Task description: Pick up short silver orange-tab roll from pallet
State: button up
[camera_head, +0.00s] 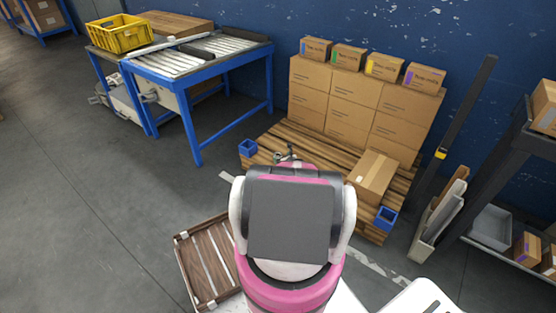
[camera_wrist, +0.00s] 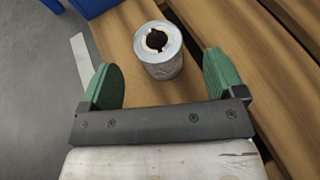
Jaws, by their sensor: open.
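A short silver roll (camera_wrist: 164,60) with a pale core and a dark central hole stands upright on the wooden pallet (camera_wrist: 225,22) in the wrist view. My gripper (camera_wrist: 160,82) has two green-padded fingers spread wide, one to each side of the roll. The roll sits a little ahead of the fingertips, and nothing is held. No orange tab can be made out. In the head view my pink and white arm hides most of the area around the gripper; the pallet (camera_head: 268,147) shows around it.
Stacked cartons (camera_head: 330,95) stand at the pallet's back, and a single carton (camera_head: 374,176) lies on its right side. Blue corner blocks (camera_head: 386,218) mark the pallet. A blue-framed roller table (camera_head: 195,62) stands at left, a dark shelf (camera_head: 520,130) at right. Floor is clear at left.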

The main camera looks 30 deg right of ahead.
aim_at(277, 154)
jog(key=x, duration=0.5)
jog(key=shift+a+r, duration=0.1)
jog(key=shift+r, duration=0.05)
jog(key=c, duration=1.1)
jog(key=shift+r, duration=0.2)
